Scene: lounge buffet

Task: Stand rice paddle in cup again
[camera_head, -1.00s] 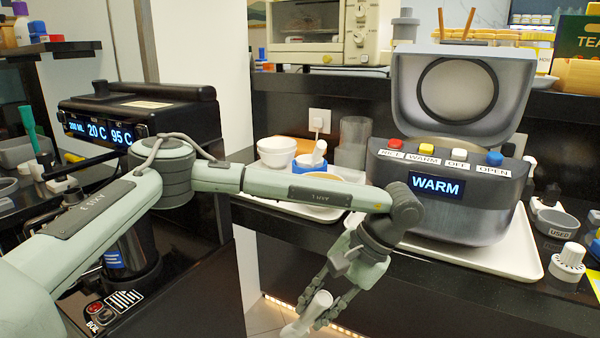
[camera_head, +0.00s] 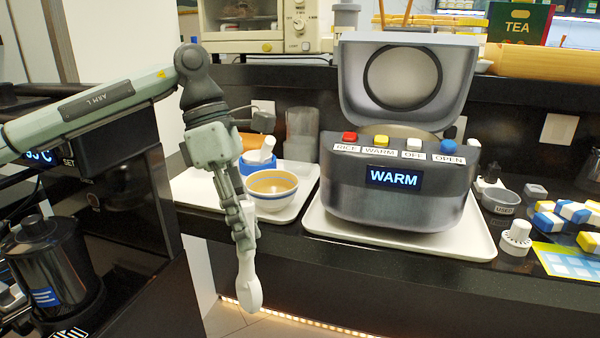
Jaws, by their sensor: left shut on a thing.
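My left gripper (camera_head: 241,225) is shut on a pale rice paddle (camera_head: 249,288) in front of the counter edge. The paddle hangs from the fingers with its broad end down, nearly vertical; the fingers hide part of its upper end. A grey, see-through cup (camera_head: 301,136) stands upright at the back of the counter, behind the left tray and beside the rice cooker. Nothing shows standing in it. The gripper and paddle are in front of the cup, to its left and lower in the picture. My right gripper is not in view.
The rice cooker (camera_head: 395,202) stands lid-open on a white tray (camera_head: 477,240), reading WARM. The left tray (camera_head: 195,188) holds a bowl of soup (camera_head: 271,204) and a blue holder (camera_head: 258,168) with a white piece. A small USED pot (camera_head: 500,202) stands at right.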

